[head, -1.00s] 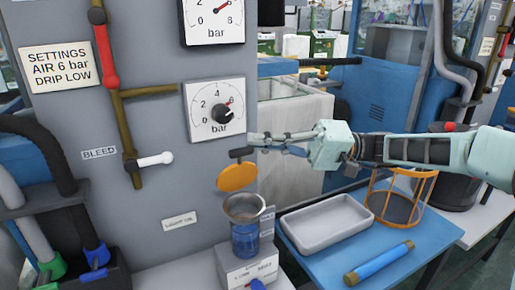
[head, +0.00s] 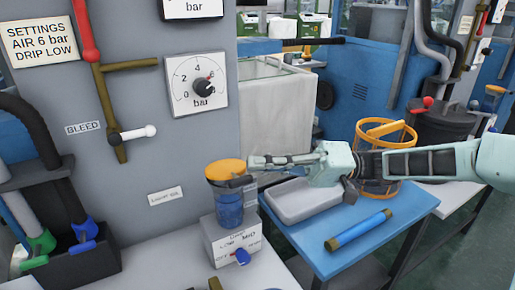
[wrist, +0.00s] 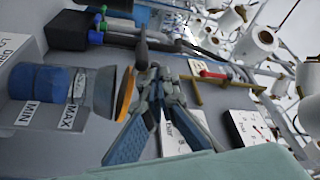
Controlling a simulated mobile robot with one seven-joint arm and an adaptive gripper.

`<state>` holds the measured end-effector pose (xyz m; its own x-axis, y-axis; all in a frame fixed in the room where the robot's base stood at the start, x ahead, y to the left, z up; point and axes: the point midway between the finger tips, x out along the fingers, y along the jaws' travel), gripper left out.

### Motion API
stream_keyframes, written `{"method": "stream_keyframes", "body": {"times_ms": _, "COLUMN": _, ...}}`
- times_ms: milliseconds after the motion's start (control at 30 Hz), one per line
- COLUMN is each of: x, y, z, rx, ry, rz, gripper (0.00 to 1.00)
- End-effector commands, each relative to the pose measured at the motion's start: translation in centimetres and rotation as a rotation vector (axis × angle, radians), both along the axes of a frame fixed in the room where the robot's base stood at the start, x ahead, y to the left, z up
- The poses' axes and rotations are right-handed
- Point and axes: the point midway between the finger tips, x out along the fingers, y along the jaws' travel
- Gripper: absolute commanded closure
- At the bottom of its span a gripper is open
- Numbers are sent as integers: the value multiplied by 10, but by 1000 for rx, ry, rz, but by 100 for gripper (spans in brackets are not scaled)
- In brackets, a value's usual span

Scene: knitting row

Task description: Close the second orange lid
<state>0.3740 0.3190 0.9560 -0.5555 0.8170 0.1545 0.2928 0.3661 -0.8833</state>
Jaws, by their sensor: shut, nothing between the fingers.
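The orange lid (head: 225,169) lies roughly flat over the mouth of the blue oil cup (head: 228,205) on the grey panel. In the wrist view the lid (wrist: 124,97) shows edge-on against the cup's flared rim (wrist: 103,92). Any small gap under it cannot be told. My gripper (head: 252,162) is shut and empty, its fingertips close to the lid's right edge. In the wrist view my gripper (wrist: 155,78) is beside the lid; whether it touches cannot be told.
A grey tray (head: 300,212), a blue rod (head: 358,229) and an orange wire basket (head: 408,135) are on the blue table (head: 415,205). The cup stands above a grey block with a blue knob (head: 243,257). A smaller orange lid (head: 495,90) shows far right.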

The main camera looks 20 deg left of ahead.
Motion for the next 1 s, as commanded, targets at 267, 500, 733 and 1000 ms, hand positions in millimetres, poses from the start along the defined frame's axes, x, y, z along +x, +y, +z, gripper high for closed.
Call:
{"method": "stream_keyframes", "body": {"times_ms": 267, "x": -4, "y": -5, "z": -22, "rx": -1, "ry": 2, "rz": -1, "gripper": 100}}
{"method": "stream_keyframes", "body": {"times_ms": 500, "x": -5, "y": -7, "z": -32, "rx": -2, "ry": 1, "rz": 0, "gripper": 100}}
{"method": "stream_keyframes", "body": {"times_ms": 733, "x": -6, "y": -7, "z": -37, "rx": -5, "ry": 1, "rz": 1, "gripper": 100}}
{"method": "stream_keyframes", "body": {"times_ms": 1000, "x": -6, "y": -7, "z": -38, "rx": -8, "ry": 3, "rz": 0, "gripper": 100}}
